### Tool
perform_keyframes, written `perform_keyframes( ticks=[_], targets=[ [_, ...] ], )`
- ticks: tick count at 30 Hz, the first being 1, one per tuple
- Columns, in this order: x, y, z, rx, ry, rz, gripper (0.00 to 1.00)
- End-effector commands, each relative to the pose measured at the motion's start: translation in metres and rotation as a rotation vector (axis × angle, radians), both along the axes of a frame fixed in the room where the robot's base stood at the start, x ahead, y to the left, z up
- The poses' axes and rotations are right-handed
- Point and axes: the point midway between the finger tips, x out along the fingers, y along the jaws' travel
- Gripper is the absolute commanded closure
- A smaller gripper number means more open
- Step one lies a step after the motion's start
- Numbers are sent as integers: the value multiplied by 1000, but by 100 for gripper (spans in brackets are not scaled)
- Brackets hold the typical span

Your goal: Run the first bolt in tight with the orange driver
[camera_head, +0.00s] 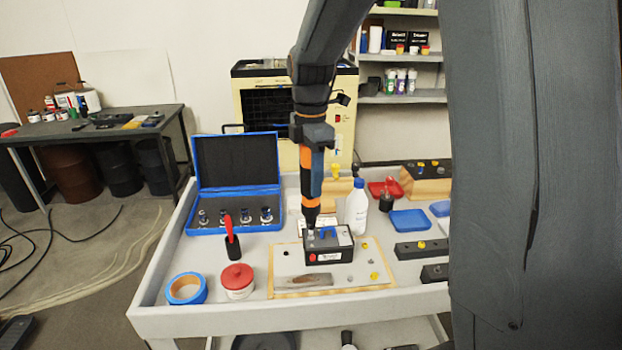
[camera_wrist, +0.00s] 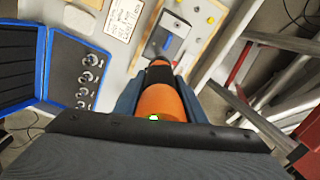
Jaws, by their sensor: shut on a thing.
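My gripper (camera_head: 311,160) is shut on the orange driver (camera_head: 305,160), which has an orange body with black bands and points down, close to upright. In the wrist view the orange driver (camera_wrist: 160,100) runs away from between the jaws of my gripper (camera_wrist: 155,105). The driver's tip is over the left part of the top of a small black box with a grey top (camera_head: 329,246). A pale bolt head (camera_head: 310,232) shows at the tip; I cannot tell whether they touch. The box has a blue part and a red knob and stands on a wooden board (camera_head: 290,291).
The cart top (camera_head: 170,250) also holds an open blue case (camera_head: 238,180) with sockets, blue tape (camera_head: 186,288), a red-lidded tub (camera_head: 237,281), a black holder with a red handle (camera_head: 232,245), a white bottle (camera_head: 356,208) and a blue tray (camera_head: 409,220). Black blocks (camera_head: 421,249) stand right of the board.

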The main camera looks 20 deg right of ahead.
Motion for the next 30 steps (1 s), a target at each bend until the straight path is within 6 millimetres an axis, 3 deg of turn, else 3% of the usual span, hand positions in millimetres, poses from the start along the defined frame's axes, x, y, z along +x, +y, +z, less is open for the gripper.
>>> perform_keyframes(
  ticks=[25,30],
  targets=[
    [0,0,32,0,-1,0,100],
    [0,0,46,0,-1,0,100]
  ],
)
